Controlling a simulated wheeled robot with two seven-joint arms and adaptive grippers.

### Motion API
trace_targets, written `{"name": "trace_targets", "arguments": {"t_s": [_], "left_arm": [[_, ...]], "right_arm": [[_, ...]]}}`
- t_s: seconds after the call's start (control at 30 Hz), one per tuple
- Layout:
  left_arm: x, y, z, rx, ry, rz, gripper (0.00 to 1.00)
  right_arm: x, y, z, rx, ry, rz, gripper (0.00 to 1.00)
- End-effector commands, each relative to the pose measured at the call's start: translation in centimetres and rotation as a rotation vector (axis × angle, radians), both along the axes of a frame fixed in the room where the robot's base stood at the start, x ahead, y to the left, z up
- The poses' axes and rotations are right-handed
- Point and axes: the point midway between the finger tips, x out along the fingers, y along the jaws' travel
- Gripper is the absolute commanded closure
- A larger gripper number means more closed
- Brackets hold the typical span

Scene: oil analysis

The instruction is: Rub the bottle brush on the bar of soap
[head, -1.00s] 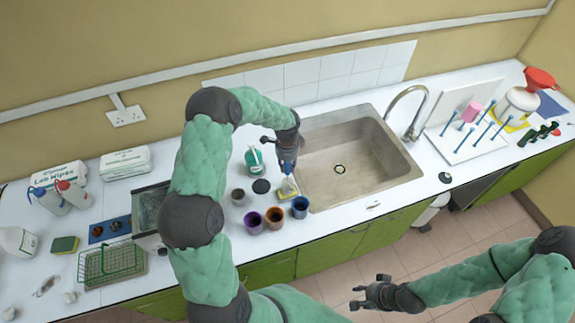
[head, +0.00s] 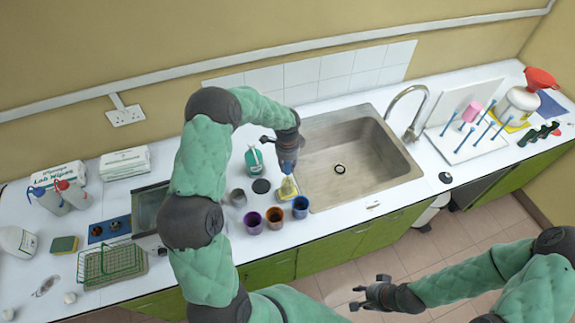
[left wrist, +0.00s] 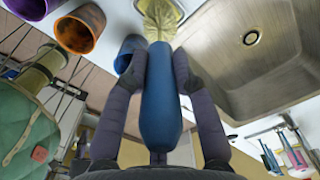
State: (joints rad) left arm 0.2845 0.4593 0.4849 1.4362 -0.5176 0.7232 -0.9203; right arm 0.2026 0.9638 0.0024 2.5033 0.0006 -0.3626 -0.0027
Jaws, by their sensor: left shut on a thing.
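My left gripper (head: 287,162) is shut on the blue handle of the bottle brush (left wrist: 160,112), just left of the sink. The brush points down, and its pale yellow bristle head (left wrist: 159,20) is over the bar of soap (head: 288,187), a small yellow bar on a pale dish at the counter's edge. The bristles seem to meet the soap, but exact contact cannot be told. In the left wrist view the bristles hide most of the soap and dish. My right gripper (head: 371,294) hangs over the floor, empty, with its fingers apart.
Purple (head: 253,222), orange (head: 274,218) and blue (head: 300,207) cups stand close in front of the soap. A grey cup (head: 238,198) and a green bottle (head: 254,159) are to its left and behind. The sink (head: 350,175) is empty.

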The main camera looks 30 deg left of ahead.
Motion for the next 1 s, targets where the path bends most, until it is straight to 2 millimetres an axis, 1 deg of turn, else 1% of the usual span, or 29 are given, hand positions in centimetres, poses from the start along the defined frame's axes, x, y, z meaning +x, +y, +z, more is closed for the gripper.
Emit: {"name": "trace_targets", "arguments": {"t_s": [0.37, 1.0], "left_arm": [[-0.1, -0.1, 0.0, -0.001, 0.004, -0.001, 1.0], [0.0, 0.0, 4.4, 0.0, 0.0, 0.0, 1.0]], "right_arm": [[0.0, 0.0, 0.1, 0.0, 0.0, 0.0, 0.6], [0.0, 0.0, 2.5, 0.0, 0.0, 0.0, 0.6]]}}
